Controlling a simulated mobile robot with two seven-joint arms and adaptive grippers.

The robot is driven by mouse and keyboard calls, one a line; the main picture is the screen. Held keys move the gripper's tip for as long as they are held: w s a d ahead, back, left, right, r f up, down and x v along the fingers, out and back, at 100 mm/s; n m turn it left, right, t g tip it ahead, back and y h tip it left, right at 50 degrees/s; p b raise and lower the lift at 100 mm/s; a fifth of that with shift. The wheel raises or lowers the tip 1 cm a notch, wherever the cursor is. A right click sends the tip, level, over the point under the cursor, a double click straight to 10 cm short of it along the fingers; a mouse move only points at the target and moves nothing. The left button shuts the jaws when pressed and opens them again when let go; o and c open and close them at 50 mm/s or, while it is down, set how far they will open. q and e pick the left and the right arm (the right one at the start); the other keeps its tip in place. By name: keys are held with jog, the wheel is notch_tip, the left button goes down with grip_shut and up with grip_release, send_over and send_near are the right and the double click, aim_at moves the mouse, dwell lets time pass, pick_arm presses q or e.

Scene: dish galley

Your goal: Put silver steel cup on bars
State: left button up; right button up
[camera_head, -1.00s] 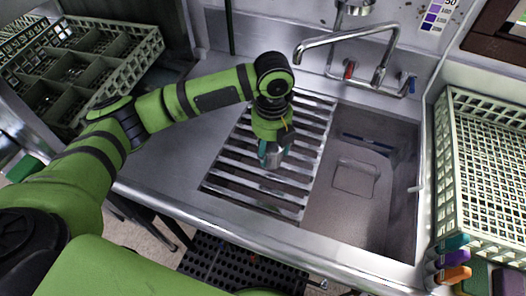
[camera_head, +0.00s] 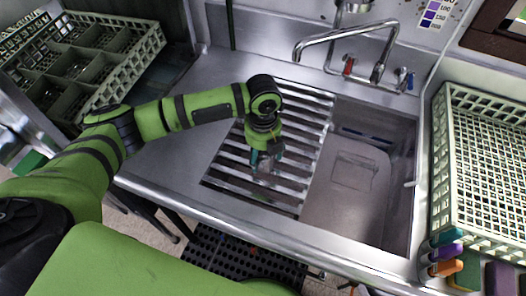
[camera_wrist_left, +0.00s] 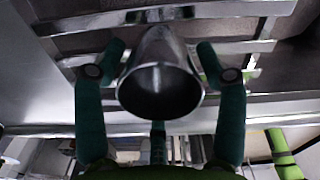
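The silver steel cup (camera_wrist_left: 160,85) stands on the metal bars (camera_head: 305,130) over the left part of the sink. In the wrist view its round mouth faces the camera, and bars show beyond it. In the head view the cup (camera_head: 265,171) shows only faintly below my left gripper (camera_head: 267,157). The teal fingers of my left gripper (camera_wrist_left: 160,65) are spread on either side of the cup, with a gap visible on both sides. My right gripper is in neither view.
The sink basin (camera_head: 345,205) lies to the right of the bars, with a faucet (camera_head: 345,38) behind. A pale rack (camera_head: 485,165) stands at the right and a compartment rack (camera_head: 85,55) at the left. Bare steel counter lies left of the bars.

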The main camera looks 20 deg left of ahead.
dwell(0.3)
pick_arm(q)
jog(key=shift+r, duration=0.25)
notch_tip(320, 180, up, 12)
jog(key=b, duration=0.2)
jog(key=shift+b, duration=0.4)
